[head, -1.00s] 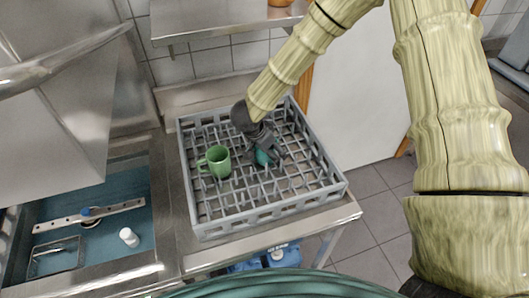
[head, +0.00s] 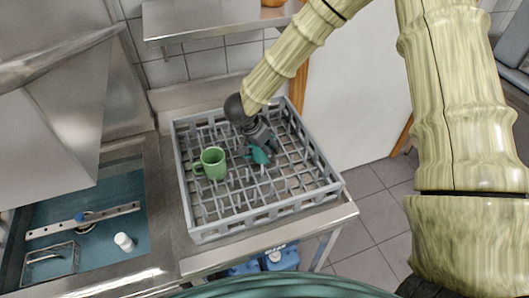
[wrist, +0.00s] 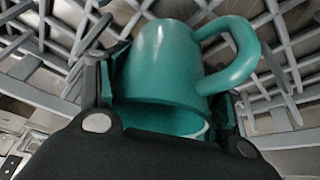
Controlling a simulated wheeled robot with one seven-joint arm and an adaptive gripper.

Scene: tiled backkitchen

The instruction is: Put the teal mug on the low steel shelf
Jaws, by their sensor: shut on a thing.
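The teal mug (head: 259,155) is in my gripper (head: 262,146), over the right part of the grey dish rack. In the wrist view the teal mug (wrist: 165,70) lies tilted between the two fingers (wrist: 165,95), with its handle to the right and its rim towards my palm. My gripper is shut on its body. The rack's grid is close behind the mug; I cannot tell whether they touch. A steel shelf (head: 205,24) on the tiled wall is at the top of the head view, behind the rack.
A green mug (head: 211,165) stands in the rack (head: 265,213), left of my gripper. A sink (head: 90,225) and a steel hood-like body (head: 50,130) are at the left. An orange-brown object (head: 273,3) sits on the shelf's right end. The shelf's visible left part is bare.

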